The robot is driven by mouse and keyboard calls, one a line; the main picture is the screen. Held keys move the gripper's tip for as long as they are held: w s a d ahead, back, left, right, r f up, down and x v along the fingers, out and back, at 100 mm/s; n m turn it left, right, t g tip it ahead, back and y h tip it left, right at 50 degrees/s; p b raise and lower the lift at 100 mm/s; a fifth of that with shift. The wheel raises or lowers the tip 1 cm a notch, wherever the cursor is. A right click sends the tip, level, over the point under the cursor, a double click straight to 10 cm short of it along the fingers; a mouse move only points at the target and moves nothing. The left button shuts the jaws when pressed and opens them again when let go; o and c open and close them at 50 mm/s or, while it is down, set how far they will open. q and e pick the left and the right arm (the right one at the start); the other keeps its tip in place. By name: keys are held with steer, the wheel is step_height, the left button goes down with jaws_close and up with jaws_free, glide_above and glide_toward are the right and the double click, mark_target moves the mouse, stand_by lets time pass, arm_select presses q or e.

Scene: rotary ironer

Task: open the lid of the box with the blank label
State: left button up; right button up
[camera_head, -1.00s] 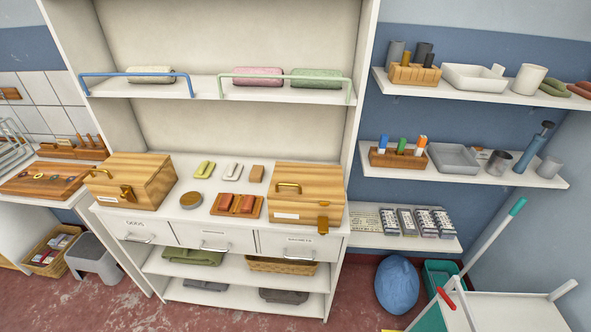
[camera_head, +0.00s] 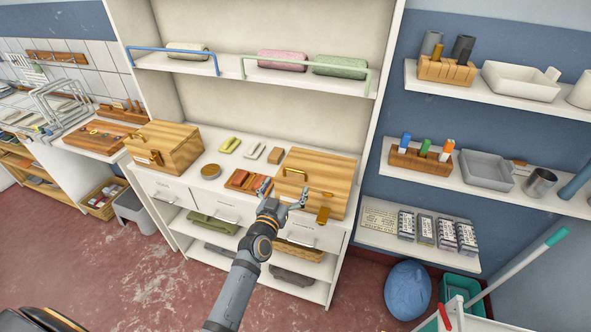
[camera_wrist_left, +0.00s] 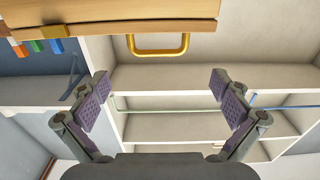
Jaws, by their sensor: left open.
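Two closed wooden boxes stand on the cabinet top: a left box (camera_head: 165,148) and a right box (camera_head: 325,180). Each has a brass handle and a brass latch. The right box's handle (camera_head: 292,172) and latch (camera_head: 323,214) are visible; the handle also shows in the left wrist view (camera_wrist_left: 158,51). The left box has a small pale label (camera_head: 141,159), too small to read. The right box's label is hidden behind my gripper. My left gripper (camera_head: 284,190) is open and empty in front of the right box; in the wrist view its fingers (camera_wrist_left: 160,88) are apart below the handle.
A reddish-brown tray (camera_head: 240,182), a round tin (camera_head: 210,171) and small bars lie between the boxes. Drawers (camera_head: 228,207) with handles sit below. A rail shelf (camera_head: 230,76) is above, and wall shelves (camera_head: 470,176) are at right.

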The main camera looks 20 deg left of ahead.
mark_target(294, 171)
arm_select(q)
steer(key=w, duration=0.6)
steer(key=shift+w+d+f, duration=0.1)
steer(key=shift+w+d, duration=0.15)
steer(key=shift+w, duration=0.5)
arm_select(e)
steer(key=shift+d, duration=0.55)
arm_select(q)
steer(key=c, duration=1.6)
steer(key=shift+c, duration=0.2)
arm_select(e)
steer(key=shift+a, duration=0.25)
